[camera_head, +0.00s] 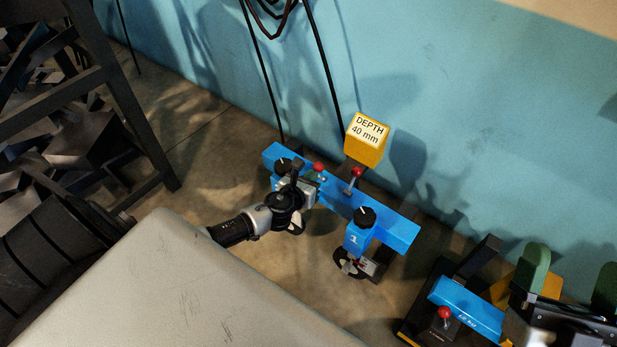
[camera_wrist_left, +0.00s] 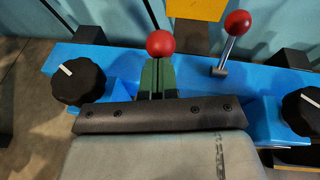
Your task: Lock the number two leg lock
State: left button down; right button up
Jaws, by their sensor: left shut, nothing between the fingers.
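The blue frame (camera_head: 400,232) stands on the floor by the wall, with two red-ball levers and two black knobs with white marks. The leg by the right knob (camera_head: 364,217) is marked "1". My left gripper (camera_head: 314,181) is shut and empty at the left part of the frame. In the left wrist view its green fingers (camera_wrist_left: 157,76) point at the left lever's red ball (camera_wrist_left: 160,43), just beyond their tips; contact cannot be told. The right lever (camera_wrist_left: 230,45) leans right. The left knob (camera_wrist_left: 78,81) is left of the fingers. My arm hides the left leg's front and any number there.
A yellow block (camera_head: 366,139) marked "DEPTH 40 mm" stands behind the frame. Another blue device with a red-ball lever (camera_head: 445,313) is at lower right. My right gripper (camera_head: 572,278) appears beside it, its green fingers apart. A dark rack (camera_head: 130,110) stands at left.

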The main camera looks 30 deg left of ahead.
aim_at(322, 164)
notch_tip(322, 164, down, 13)
jog(key=d+g+h+p, duration=0.2)
jog(key=g+h+p, duration=0.2)
jog(key=g, duration=0.8)
pick_arm(q)
jog(key=shift+w+r+g+p, duration=0.3)
jog(key=shift+w+r+p, duration=0.15)
jog(key=shift+w+p, duration=0.2)
jog(key=shift+w+r+g+p, duration=0.3)
jog(key=shift+w+r+p, duration=0.15)
jog(key=shift+w+p, duration=0.15)
jog(key=shift+w+d+r, duration=0.1)
jog(key=shift+w+r, duration=0.1)
jog(key=shift+w, duration=0.25)
jog(key=shift+w+d+r+p, duration=0.15)
jog(key=shift+w+p, duration=0.2)
jog(key=shift+w, duration=1.2)
pick_arm(e)
jog(key=s+d+f+g+h, duration=0.1)
jog(key=s+d+f+g, duration=0.1)
jog(key=s+g, duration=0.2)
jog(key=s+d+f+m+g+h, duration=0.1)
jog(key=s+f+g, duration=0.2)
jog(key=s+g, duration=0.1)
jog(key=shift+s+d+f, duration=0.15)
jog(key=shift+s+d, duration=0.05)
jog(key=shift+d, duration=0.15)
